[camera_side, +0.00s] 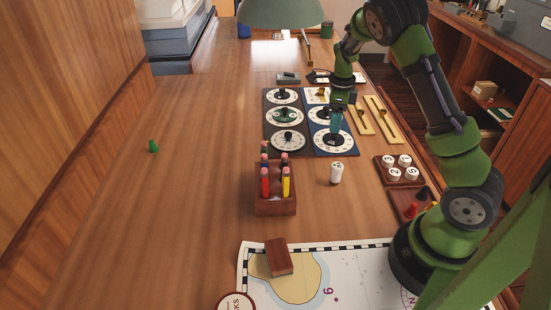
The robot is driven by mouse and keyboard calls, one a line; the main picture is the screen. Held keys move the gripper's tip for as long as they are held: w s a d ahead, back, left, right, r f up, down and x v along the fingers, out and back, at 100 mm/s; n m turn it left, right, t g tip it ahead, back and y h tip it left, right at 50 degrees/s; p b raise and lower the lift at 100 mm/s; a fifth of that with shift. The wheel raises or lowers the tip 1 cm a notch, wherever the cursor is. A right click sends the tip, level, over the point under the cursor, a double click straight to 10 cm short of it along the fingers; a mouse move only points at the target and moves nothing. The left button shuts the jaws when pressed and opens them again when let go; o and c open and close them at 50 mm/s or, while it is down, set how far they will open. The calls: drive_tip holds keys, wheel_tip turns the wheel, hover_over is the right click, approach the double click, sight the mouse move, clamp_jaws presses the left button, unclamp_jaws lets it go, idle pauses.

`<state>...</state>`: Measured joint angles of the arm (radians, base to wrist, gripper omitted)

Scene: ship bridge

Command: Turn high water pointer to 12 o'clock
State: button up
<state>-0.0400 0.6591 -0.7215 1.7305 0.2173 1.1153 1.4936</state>
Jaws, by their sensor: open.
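Two dial panels lie side by side on the desk, a black left panel (270,128) and a blue right panel (312,148). White round dials with dark knobs or pointers are set in them, including the lower left dial (277,143) and the middle right dial (315,116). Labels are too small to read, so I cannot tell which dial carries the high water pointer. My gripper (336,132) is open and points down at the lower right dial (322,143), partly hiding it and its dark pointer. I cannot tell whether the fingers touch that pointer.
Brass slider strips (383,118) lie right of the panels. A wooden pencil holder (276,206) and a white cylinder (336,173) stand in front. Numbered white buttons (399,168) are on the right. A chart (345,285) covers the near desk. The left desk is mostly clear.

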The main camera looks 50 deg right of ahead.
sight(334, 135)
drive_tip(key=shift+f, duration=1.5)
drive_tip(key=shift+c, duration=0.2)
clamp_jaws()
